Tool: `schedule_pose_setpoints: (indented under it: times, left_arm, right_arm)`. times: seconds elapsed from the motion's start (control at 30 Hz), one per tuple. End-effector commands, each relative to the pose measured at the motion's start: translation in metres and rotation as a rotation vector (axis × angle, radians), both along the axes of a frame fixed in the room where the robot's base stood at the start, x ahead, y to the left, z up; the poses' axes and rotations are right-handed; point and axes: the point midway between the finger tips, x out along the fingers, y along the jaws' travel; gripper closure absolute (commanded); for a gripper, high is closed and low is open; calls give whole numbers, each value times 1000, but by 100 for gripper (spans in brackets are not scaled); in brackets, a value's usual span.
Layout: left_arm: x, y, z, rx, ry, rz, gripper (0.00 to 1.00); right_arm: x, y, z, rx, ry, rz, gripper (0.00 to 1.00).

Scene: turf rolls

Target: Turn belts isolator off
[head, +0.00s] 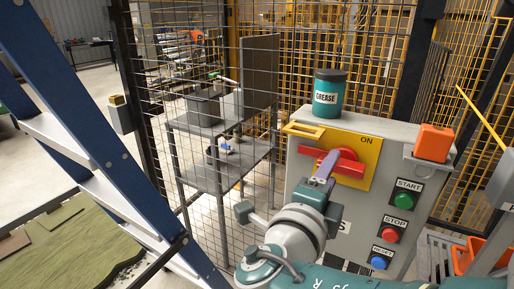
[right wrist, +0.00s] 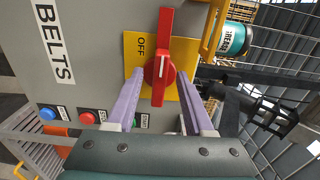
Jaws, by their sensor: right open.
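The belts isolator is a red handle (head: 345,166) on a yellow plate (head: 371,152) on the grey control box (head: 330,205). The handle lies roughly level across the plate. In the head view "ON" shows at the plate's top right; in the right wrist view "OFF" shows beside the handle (right wrist: 166,35). My right gripper (head: 325,166) is open in front of the plate. In the right wrist view its purple fingers (right wrist: 160,76) lie on both sides of the handle's hub; I cannot tell whether they touch it. My left gripper is not in view.
Green START (head: 403,201), red STOP (head: 390,235) and blue RESET (head: 378,262) buttons sit right of the handle. A grease tin (head: 329,95) and an orange block (head: 433,143) are on the box top. A mesh fence (head: 255,60) stands behind; a blue frame (head: 75,110) is at left.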

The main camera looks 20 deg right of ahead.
Motion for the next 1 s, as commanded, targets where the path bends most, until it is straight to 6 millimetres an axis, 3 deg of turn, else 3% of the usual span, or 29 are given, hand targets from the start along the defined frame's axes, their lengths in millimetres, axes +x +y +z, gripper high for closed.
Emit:
schedule_pose_setpoints:
  times: [0.2, 0.43, 0.83, 0.93, 1.0]
  left_arm:
    - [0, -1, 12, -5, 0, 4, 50]
    - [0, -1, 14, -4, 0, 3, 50]
    - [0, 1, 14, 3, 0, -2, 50]
    - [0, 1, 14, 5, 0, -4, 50]
    - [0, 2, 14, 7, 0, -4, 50]
  right_arm:
    - [-30, 36, 1, 3, 4, 3, 48]
    - [-51, 60, 0, 2, 3, 0, 48]
    - [-55, 62, -1, 10, -3, -4, 48]
    - [-64, 55, -10, 113, -52, -50, 48]
    - [-79, 45, -25, 276, -140, -131, 48]
